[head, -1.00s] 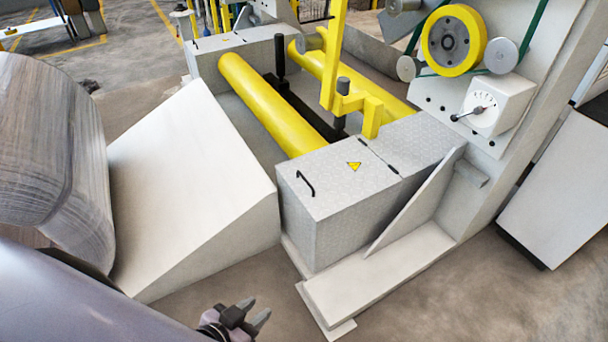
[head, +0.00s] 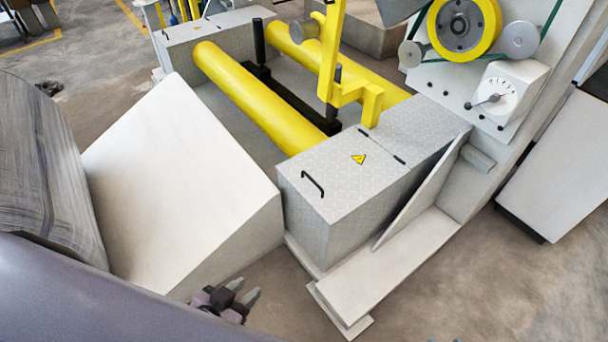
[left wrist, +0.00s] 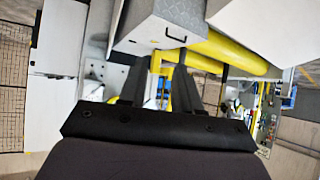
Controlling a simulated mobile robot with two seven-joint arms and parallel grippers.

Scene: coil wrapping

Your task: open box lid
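The grey metal box (head: 350,225) stands at the foot of the machine, in the middle of the head view. Its patterned lid (head: 325,165) lies shut, with a yellow warning sticker, dark hinges at the far side and a black handle (head: 313,184) near the left edge. In the left wrist view the box (left wrist: 150,32) and the handle (left wrist: 176,37) show beyond the fingers. My left gripper (head: 240,297) is low and to the left of the box, apart from it. Its two fingers (left wrist: 158,85) are open and empty. Only small dark specks at the bottom edge may be my right gripper.
A white sloped block (head: 180,190) stands left of the box, close to my left gripper. A large wrapped coil (head: 40,170) is at far left. Yellow rollers (head: 265,100) lie behind the box. A slanted plate (head: 425,185) rises at its right. Bare floor lies in front.

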